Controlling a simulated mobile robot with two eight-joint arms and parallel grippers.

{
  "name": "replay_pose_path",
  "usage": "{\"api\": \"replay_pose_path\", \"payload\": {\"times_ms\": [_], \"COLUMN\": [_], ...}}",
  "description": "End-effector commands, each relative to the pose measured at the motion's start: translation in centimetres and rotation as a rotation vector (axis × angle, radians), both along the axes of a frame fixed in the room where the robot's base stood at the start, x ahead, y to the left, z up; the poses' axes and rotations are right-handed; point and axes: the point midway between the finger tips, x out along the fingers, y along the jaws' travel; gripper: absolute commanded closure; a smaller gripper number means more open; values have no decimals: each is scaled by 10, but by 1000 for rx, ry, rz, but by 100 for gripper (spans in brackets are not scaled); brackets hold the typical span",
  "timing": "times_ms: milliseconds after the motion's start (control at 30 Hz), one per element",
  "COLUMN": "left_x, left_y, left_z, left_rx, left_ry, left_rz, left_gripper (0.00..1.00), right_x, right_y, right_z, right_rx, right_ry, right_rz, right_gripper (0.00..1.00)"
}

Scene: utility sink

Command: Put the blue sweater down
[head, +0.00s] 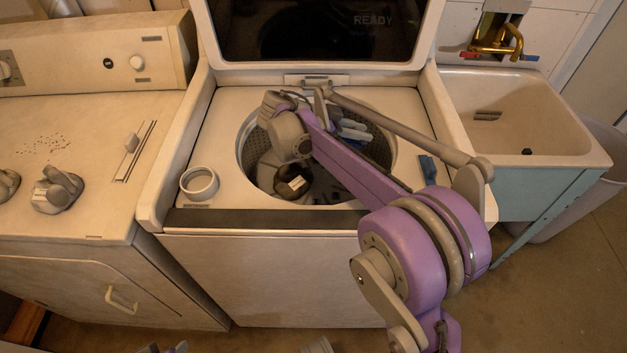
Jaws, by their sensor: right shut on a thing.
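My right arm reaches over the front of the open top-loading washer, and my right gripper (292,186) is down inside its drum (247,150). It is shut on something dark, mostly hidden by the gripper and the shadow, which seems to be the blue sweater. Blue-grey cloth (352,131) shows behind my arm on the far right side of the drum. I cannot tell whether it is the same piece.
The washer's lid (320,30) stands open. A white ring-shaped cup (199,183) and a small blue object (428,168) sit on its top either side of the drum. A dryer (70,160) stands left, and an empty utility sink (520,115) with a brass faucet (495,40) stands right.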

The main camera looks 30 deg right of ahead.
Motion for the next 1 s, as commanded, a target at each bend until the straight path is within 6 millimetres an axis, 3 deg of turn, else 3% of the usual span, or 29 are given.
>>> {"api": "replay_pose_path", "payload": {"times_ms": [33, 400, 633, 833, 1000], "left_x": [0, 1, 1, 1, 1], "left_y": [0, 0, 0, 0, 0], "left_z": [-9, -25, -29, -36, -36], "left_rx": [0, 0, 0, 0, 0], "left_ry": [3, 8, 10, 12, 12], "left_rz": [0, 0, 0, 0, 0], "left_gripper": [50, 50, 50, 50, 50], "right_x": [1, 1, 1, 1, 1], "right_y": [0, 0, 0, 0, 0], "right_z": [-13, -71, -89, -117, -118], "right_rx": [-1, 0, 0, 0, 0], "right_ry": [1, 0, 0, 0, 0], "right_rz": [0, 1, 1, 1, 1], "right_gripper": [100, 100, 100, 100, 100]}}
